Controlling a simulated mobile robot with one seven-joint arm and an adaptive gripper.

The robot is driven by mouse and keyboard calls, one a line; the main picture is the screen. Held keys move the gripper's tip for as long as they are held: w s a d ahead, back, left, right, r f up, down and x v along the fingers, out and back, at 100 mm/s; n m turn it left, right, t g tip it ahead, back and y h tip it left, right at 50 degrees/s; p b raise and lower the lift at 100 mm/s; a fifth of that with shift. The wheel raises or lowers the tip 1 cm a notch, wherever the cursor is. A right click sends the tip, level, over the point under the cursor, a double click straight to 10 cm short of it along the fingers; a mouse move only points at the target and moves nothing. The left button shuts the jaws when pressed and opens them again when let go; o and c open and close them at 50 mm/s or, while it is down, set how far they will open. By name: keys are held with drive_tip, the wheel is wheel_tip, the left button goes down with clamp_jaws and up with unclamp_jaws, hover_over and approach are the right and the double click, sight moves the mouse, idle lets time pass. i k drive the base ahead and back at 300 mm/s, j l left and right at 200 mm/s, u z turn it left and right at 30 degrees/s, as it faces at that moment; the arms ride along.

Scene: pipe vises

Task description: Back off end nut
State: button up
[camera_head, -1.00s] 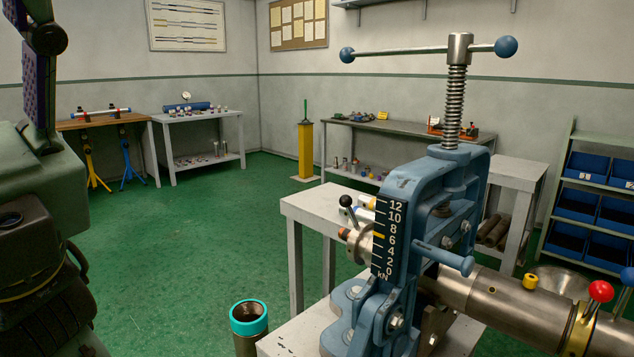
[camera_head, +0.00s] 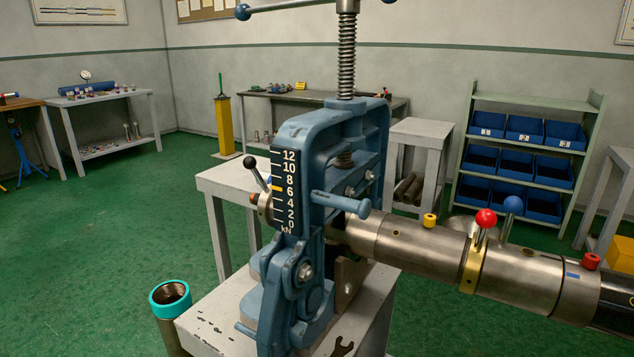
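A blue pipe vise (camera_head: 300,150) stands on a grey bench (camera_head: 212,322), with a tall threaded screw (camera_head: 347,55) on top. A scale on its side has a yellow pointer near 7. A thick steel cylinder (camera_head: 395,238) lies level through the vise and runs out to the right. It carries a brass collar (camera_head: 473,268) with a red ball lever (camera_head: 486,217), a blue ball lever (camera_head: 513,205), and yellow and red caps. A smaller part (camera_head: 265,208) shows left of the vise. I cannot tell which part is the end nut. My gripper is out of view.
An open tube with a teal rim (camera_head: 170,290) stands left of the bench. A wrench-like tool (camera_head: 342,346) is at the bench front. A rack of blue bins (camera_head: 525,160) stands at the back right. Green floor (camera_head: 90,240) is free on the left.

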sight(250, 162)
drive_tip(key=i+j+z, duration=0.15)
drive_tip(key=j+z, duration=1.05)
drive_tip(key=j, duration=0.9)
